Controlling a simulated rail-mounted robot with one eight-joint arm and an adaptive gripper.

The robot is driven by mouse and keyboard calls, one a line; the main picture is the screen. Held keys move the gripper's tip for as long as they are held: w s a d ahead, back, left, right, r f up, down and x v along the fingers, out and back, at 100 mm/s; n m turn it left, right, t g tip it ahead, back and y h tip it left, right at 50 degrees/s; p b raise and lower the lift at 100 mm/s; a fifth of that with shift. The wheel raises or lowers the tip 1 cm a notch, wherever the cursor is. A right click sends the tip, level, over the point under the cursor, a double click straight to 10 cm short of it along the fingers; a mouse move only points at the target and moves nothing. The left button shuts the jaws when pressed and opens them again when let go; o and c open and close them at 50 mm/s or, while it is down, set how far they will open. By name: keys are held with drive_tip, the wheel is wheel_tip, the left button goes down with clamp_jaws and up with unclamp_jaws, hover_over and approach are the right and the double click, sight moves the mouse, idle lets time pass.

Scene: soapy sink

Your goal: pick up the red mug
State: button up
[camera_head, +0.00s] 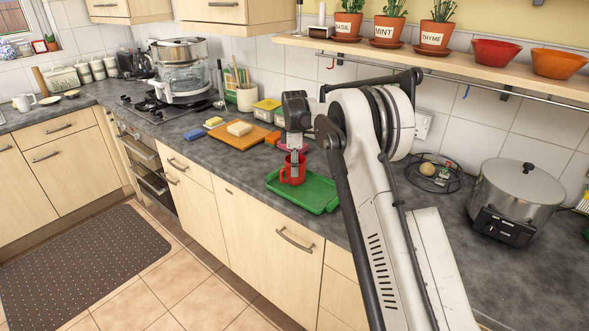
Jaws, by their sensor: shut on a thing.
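The red mug (289,175) stands upright over the green tray (318,201) on the counter, near the front edge. I cannot tell whether its base touches the tray. My gripper (294,163) points straight down at the mug from above. Its fingers are shut on the mug, with a finger reaching in front of or into it. My arm comes in from the lower right and hides part of the counter behind it.
A steel cooker (516,197) and wire basket (434,178) stand to the right. A shelf (464,65) with potted herbs hangs above.

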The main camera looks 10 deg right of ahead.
drive_tip(key=shift+r, duration=0.15)
drive_tip(key=s+a+r+b, duration=0.2)
drive_tip(key=s+a+r, duration=0.5)
drive_tip(key=r, duration=0.3)
drive_tip(key=shift+s+a+r, duration=0.35)
drive_tip(key=shift+s+a, duration=0.05)
drive_tip(key=shift+a, duration=0.45)
